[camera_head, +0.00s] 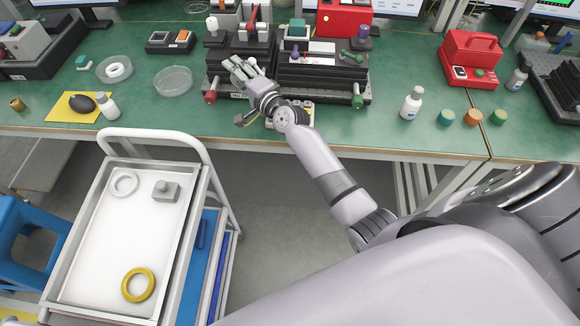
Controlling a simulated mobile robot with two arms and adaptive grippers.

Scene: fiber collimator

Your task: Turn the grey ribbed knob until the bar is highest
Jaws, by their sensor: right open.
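My right gripper (238,68) reaches in from the lower right over the black optical stage (250,52) on the green bench. Its pale fingers are open and point to the upper left. Its fingertips are above the stage's front-left part; I cannot tell whether they touch anything. I cannot pick out a grey ribbed knob; it may be hidden by the hand or too small. No bar is readable; a small cream device (305,118) at the bench edge is partly covered by my wrist. My left gripper is not in view.
A second black stage (322,80) stands to the right. A red knob (210,97) and a green knob (357,102) stick out at the front. A white bottle (411,104) and a red case (470,60) stand farther right. A white cart (140,225) is at the lower left.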

